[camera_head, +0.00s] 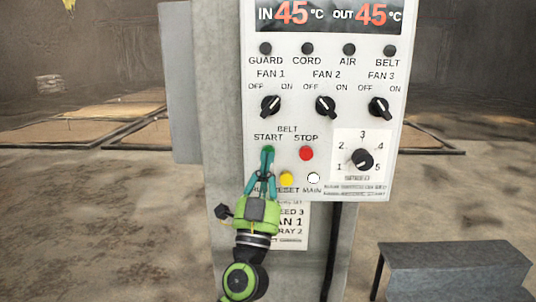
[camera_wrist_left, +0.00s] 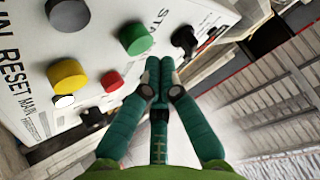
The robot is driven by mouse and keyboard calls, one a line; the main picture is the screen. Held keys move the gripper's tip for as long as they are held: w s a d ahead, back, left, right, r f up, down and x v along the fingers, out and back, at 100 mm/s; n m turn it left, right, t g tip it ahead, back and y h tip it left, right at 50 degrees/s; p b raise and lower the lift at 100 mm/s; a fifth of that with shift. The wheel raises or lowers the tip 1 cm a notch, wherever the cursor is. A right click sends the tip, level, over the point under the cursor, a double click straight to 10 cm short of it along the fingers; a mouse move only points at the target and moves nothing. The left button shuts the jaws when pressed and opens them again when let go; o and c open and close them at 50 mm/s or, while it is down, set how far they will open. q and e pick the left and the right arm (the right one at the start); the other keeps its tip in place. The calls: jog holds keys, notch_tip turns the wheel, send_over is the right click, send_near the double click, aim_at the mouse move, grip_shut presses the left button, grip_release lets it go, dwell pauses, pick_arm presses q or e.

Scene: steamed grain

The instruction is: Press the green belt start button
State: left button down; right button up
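The green belt start button (camera_wrist_left: 136,38) is a round raised button beside the red stop button (camera_wrist_left: 112,81) in the left wrist view. In the head view my left gripper (camera_head: 267,153) reaches up to the START label and its teal fingers cover most of the green button; the red stop button (camera_head: 306,153) is just right of it. In the left wrist view the fingertips (camera_wrist_left: 160,72) are together and empty, close beside the green button. I cannot tell if they touch it. My right gripper is not in view.
The white control panel (camera_head: 330,120) also holds a yellow button (camera_head: 286,179), a white one (camera_head: 313,178), several black knobs and a dial (camera_head: 362,159). It is mounted on a grey post (camera_head: 220,100). A dark grey box-like surface (camera_head: 455,268) stands at lower right.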

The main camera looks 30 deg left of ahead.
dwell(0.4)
pick_arm(q)
jog(key=shift+w+a+b, duration=0.2)
jog(key=shift+w+b, duration=0.1)
jog(key=shift+w, duration=0.15)
jog(key=shift+w+a+b, duration=0.25)
jog(key=shift+w+b, duration=0.05)
jog(key=shift+w, duration=0.05)
dwell(0.7)
dwell(0.3)
jog(key=shift+s+d, duration=0.45)
jog(key=shift+s, duration=0.35)
jog(key=s+d, duration=0.1)
jog(key=s, duration=0.1)
jog(key=s+d+p, duration=0.1)
jog(key=s, duration=0.1)
jog(key=shift+s+d, duration=0.1)
jog(key=shift+d, duration=0.2)
dwell(0.6)
